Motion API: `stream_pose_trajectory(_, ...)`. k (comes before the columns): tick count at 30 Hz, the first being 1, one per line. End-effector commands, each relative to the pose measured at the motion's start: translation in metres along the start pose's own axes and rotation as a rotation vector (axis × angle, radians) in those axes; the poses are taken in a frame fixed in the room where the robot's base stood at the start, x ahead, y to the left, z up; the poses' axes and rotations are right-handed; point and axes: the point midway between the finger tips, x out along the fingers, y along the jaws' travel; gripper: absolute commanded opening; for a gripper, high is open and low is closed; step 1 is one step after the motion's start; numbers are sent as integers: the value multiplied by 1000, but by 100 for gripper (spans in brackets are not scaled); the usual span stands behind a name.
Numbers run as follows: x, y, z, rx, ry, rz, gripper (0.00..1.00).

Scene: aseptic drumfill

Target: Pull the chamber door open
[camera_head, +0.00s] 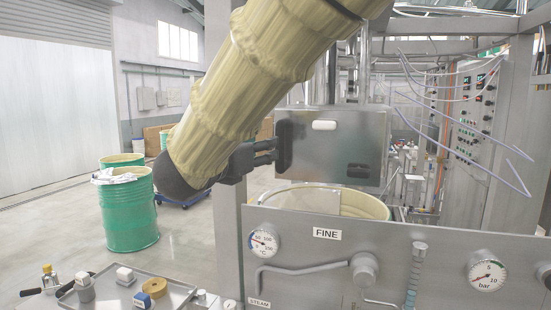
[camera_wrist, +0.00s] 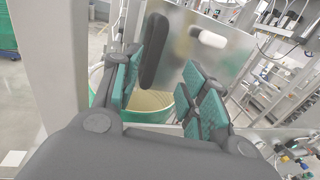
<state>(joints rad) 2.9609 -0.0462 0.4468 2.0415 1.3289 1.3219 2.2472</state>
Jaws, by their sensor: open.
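The chamber door (camera_head: 340,155) is a flat grey metal panel above a drum, shown nearly face-on in the head view. A dark upright handle (camera_head: 284,146) is at its left edge, and a small white rounded piece (camera_head: 324,126) sits near its top. My gripper (camera_head: 268,153) is just left of the handle. In the wrist view my gripper (camera_wrist: 162,88) is open, with its teal-padded fingers spread. The dark handle (camera_wrist: 153,50) shows beyond and between the fingers there, close to the left one. I cannot tell whether a finger touches it. The door's hinges are not clear.
An open drum (camera_head: 380,205) stands below the door. A metal panel with gauges (camera_head: 400,255) is in front. A tray (camera_head: 130,292) with small containers is at lower left. A green drum (camera_head: 130,215) stands on open floor at left. A grey post (camera_head: 228,220) rises below my gripper.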

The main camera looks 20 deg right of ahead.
Motion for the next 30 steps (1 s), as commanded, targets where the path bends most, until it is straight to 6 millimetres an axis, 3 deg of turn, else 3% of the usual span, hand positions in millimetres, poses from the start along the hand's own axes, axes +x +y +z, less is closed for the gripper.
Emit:
stream_pose_trajectory(3,-1,1,-12,2,0,2,43)
stream_pose_trajectory(10,9,4,-10,1,0,6,43)
stream_pose_trajectory(24,82,3,-9,0,0,3,43)
stream_pose_trajectory(30,101,3,-11,0,0,4,43)
